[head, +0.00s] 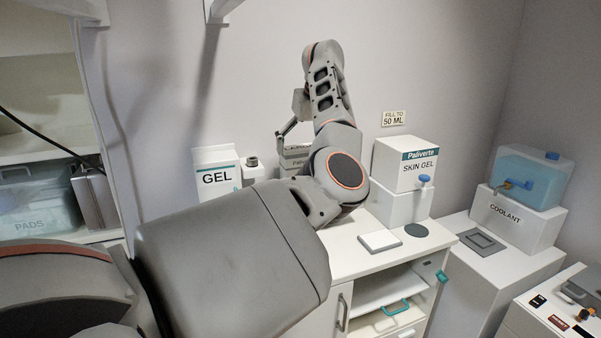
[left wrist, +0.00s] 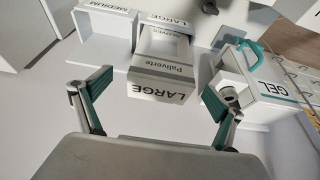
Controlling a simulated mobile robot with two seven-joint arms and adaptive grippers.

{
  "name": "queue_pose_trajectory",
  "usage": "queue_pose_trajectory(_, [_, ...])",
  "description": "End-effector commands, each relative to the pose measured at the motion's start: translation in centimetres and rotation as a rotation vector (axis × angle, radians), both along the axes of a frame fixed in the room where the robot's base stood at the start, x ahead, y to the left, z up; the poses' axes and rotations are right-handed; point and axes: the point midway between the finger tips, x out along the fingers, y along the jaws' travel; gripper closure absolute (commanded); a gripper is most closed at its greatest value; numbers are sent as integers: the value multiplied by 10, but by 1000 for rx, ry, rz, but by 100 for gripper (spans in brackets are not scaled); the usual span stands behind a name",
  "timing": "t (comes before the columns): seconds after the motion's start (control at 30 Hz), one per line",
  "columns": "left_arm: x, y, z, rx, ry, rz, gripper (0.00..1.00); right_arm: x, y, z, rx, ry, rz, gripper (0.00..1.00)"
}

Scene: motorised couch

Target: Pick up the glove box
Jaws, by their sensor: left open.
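A white glove box (left wrist: 162,72) marked Paliverte and LARGE shows upside down in the left wrist view, between my open fingers. My left gripper (left wrist: 156,90) has one finger on each side of the box, with clear gaps and nothing held. Behind the box are white holders labelled MEDIUM (left wrist: 114,10) and LARGE. In the head view, my left arm reaches over the counter and the left gripper (head: 288,128) is partly hidden by its own links. Grey-white boxes (head: 294,152) show just below it, mostly covered by the arm. My right gripper is not in view.
A GEL carton (head: 217,172) stands left of the arm; a gel container (left wrist: 262,80) is close to the right finger in the wrist view. The SKIN GEL box (head: 405,165) stands right of the arm. A coolant tank (head: 530,176) is farther right. Shelves (head: 40,130) are at left.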

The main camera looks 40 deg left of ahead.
Motion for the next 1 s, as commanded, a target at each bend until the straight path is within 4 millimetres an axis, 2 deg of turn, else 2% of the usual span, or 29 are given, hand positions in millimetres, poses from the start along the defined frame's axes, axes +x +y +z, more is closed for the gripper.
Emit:
queue_pose_trajectory(0.17, [1,-2,-1,-7,-1,-4,4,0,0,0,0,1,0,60])
queue_pose_trajectory(0.47, [5,10,-26,-6,0,-3,4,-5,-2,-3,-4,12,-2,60])
queue_pose_trajectory(0.77, [8,30,-61,-5,1,-4,4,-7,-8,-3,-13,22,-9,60])
queue_pose_trajectory(1.0, [9,32,-67,-5,-2,-6,4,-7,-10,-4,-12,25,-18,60])
